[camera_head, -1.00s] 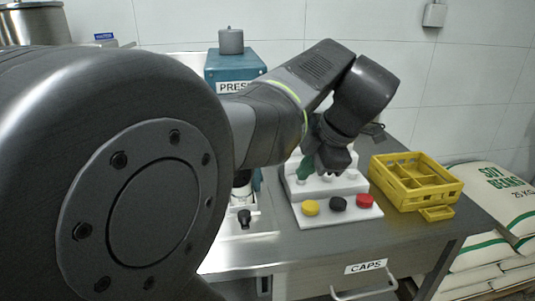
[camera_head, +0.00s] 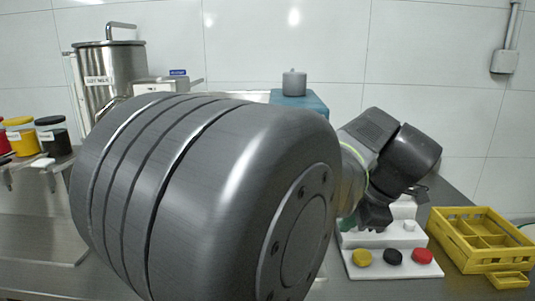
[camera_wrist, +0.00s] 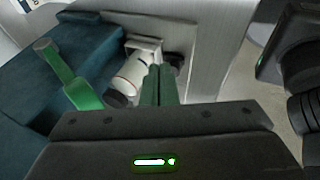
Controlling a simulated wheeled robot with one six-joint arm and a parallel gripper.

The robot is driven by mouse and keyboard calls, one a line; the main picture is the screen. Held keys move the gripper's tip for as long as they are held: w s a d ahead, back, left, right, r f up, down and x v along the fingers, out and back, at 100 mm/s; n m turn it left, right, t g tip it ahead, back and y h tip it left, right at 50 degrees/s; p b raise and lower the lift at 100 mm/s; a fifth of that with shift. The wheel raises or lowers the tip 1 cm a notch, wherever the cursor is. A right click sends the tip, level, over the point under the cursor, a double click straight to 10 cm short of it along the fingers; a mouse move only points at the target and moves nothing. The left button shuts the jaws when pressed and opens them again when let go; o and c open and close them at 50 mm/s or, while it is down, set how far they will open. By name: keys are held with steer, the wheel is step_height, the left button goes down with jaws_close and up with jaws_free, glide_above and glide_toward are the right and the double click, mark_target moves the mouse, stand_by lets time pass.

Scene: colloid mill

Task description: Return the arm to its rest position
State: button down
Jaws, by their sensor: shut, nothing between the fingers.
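My arm fills the middle of the head view and reaches to the right. My gripper (camera_wrist: 158,84) shows in the wrist view as two green fingers side by side, shut with nothing between them. In the head view my wrist hangs over the white stepped stand, and the fingertips there are mostly hidden. In the wrist view a teal press body (camera_wrist: 35,95) is at the left, with a green lever (camera_wrist: 75,78) with a grey end. A white cylinder (camera_wrist: 131,72) with a dark end lies just left of the fingers.
The white stand (camera_head: 384,272) bears yellow, black and red caps. A yellow crate (camera_head: 475,253) is at the right. A steel tank (camera_head: 108,75) and several coloured jars (camera_head: 52,136) stand at the left. My arm hides much of the bench and the teal press (camera_head: 310,100).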

steer(key=w+f, duration=0.1)
steer(key=f, duration=0.1)
steer(key=w+a+f, duration=0.1)
steer(key=w+f, duration=0.1)
steer(key=shift+w+a+b, duration=0.1)
steer(key=shift+w+b, duration=0.15)
steer(key=shift+b, duration=0.05)
steer(key=shift+a, duration=0.1)
